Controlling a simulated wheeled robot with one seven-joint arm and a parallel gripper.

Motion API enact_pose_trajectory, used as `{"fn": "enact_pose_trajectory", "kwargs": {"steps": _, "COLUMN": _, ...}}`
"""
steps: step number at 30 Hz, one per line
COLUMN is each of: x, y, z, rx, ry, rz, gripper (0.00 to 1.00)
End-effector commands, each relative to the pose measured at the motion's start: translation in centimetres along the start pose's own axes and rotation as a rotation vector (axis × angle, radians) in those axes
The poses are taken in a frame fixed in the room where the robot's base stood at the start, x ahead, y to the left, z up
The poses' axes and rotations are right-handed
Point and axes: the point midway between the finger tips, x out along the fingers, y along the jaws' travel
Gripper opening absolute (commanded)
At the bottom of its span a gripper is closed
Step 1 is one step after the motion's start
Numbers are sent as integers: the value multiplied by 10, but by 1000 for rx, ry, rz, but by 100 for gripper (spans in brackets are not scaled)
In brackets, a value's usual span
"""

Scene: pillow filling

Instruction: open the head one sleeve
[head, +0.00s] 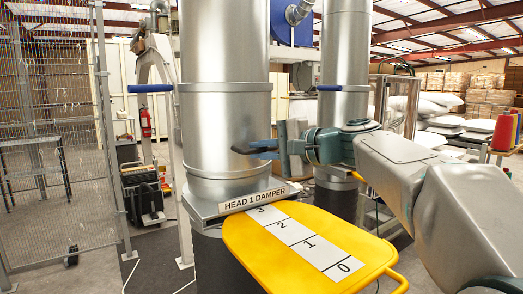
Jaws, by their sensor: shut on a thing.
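The head one sleeve is a silver metal cylinder (228,105) standing upright, with a band round it and a blue handle (150,88) sticking out to the left. Below it a plate reads "HEAD 1 DAMPER" (253,199). My gripper (263,149) reaches in from the right, in front of the cylinder's lower right side. It is shut on a small blue bar there. The fingers cover most of this bar, and I cannot tell where it joins the sleeve.
A yellow damper plate (250,252) with a numbered scale (309,242) juts out below my gripper. A second silver cylinder (342,60) with a blue handle stands behind to the right. A mesh fence (50,130) stands at left.

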Motion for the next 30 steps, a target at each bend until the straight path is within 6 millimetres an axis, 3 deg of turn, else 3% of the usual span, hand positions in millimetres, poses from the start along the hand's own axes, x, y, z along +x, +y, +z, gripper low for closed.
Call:
{"fn": "enact_pose_trajectory", "kwargs": {"steps": 12, "x": -19, "y": -101, "z": 9, "rx": -7, "ry": 1, "rz": -13, "gripper": 0}}
{"fn": "enact_pose_trajectory", "kwargs": {"steps": 18, "x": -27, "y": -139, "z": 12, "rx": -7, "ry": 2, "rz": -13, "gripper": 0}}
{"fn": "enact_pose_trajectory", "kwargs": {"steps": 24, "x": -31, "y": -160, "z": 14, "rx": -6, "ry": 2, "rz": -13, "gripper": 0}}
{"fn": "enact_pose_trajectory", "kwargs": {"steps": 30, "x": -32, "y": -166, "z": 14, "rx": -5, "ry": 2, "rz": -12, "gripper": 0}}
